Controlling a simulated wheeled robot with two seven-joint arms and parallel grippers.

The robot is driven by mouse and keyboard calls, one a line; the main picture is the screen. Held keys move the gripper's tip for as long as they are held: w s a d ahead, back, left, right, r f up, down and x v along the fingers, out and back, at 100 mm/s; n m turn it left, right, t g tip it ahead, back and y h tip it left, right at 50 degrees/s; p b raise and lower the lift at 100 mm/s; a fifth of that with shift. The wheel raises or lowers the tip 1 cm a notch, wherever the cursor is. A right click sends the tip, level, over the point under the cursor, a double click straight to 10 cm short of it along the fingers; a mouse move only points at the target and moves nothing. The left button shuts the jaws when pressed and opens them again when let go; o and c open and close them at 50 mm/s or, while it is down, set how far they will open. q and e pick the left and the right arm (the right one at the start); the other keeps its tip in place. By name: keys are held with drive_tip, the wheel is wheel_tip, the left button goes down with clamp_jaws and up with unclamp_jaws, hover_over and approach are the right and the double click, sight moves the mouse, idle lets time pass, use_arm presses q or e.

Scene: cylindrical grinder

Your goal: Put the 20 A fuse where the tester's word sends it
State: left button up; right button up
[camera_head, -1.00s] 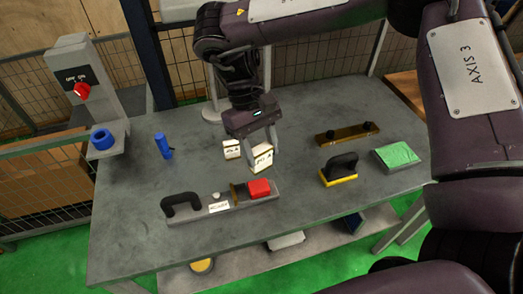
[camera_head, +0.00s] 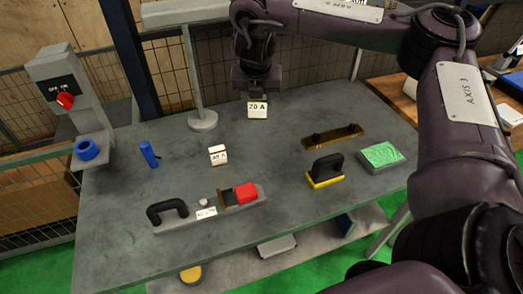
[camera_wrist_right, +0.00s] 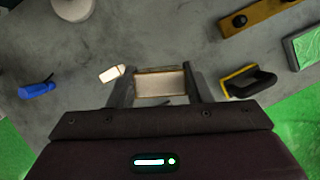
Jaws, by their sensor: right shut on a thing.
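The 20 A fuse (camera_head: 257,112), a white block with "20 A" on its face, is held in my right gripper (camera_head: 257,97) near the back of the grey table. In the right wrist view the fuse (camera_wrist_right: 160,87) sits between the two fingers of the gripper (camera_wrist_right: 161,92). A second white fuse (camera_head: 218,155) stands on the table, nearer the front; its marking is hard to read. A grey bar device (camera_head: 238,206) with a black handle, white knob, red block and small label lies at the front. The label's word is too small to read. My left gripper is out of view.
A blue cylinder (camera_head: 149,154) and a switch stand (camera_head: 60,90) are at left. A brown plate (camera_head: 333,137), a yellow-based black handle (camera_head: 325,171) and a green-topped block (camera_head: 382,155) are at right.

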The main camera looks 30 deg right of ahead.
drive_tip(key=d+n+y, duration=0.2)
drive_tip(key=d+n, duration=0.2)
drive_tip(key=d, duration=0.2)
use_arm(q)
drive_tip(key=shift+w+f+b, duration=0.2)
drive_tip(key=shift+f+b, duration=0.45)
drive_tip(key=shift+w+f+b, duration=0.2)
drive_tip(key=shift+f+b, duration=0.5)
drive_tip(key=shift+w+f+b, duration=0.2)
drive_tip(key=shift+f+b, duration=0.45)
use_arm(e)
drive_tip(key=shift+t, duration=0.3)
drive_tip(key=shift+w+d+f, duration=0.1)
drive_tip(key=shift+w+f, duration=0.05)
drive_tip(key=shift+f, duration=3)
drive_tip(key=shift+w+d+f, duration=0.1)
drive_tip(key=shift+f, duration=3.05)
drive_tip(key=shift+w+d+f, duration=0.1)
drive_tip(key=shift+w+f, duration=0.05)
drive_tip(key=shift+f, duration=3)
drive_tip(key=o, duration=1.1)
drive_tip(key=shift+f, duration=0.15)
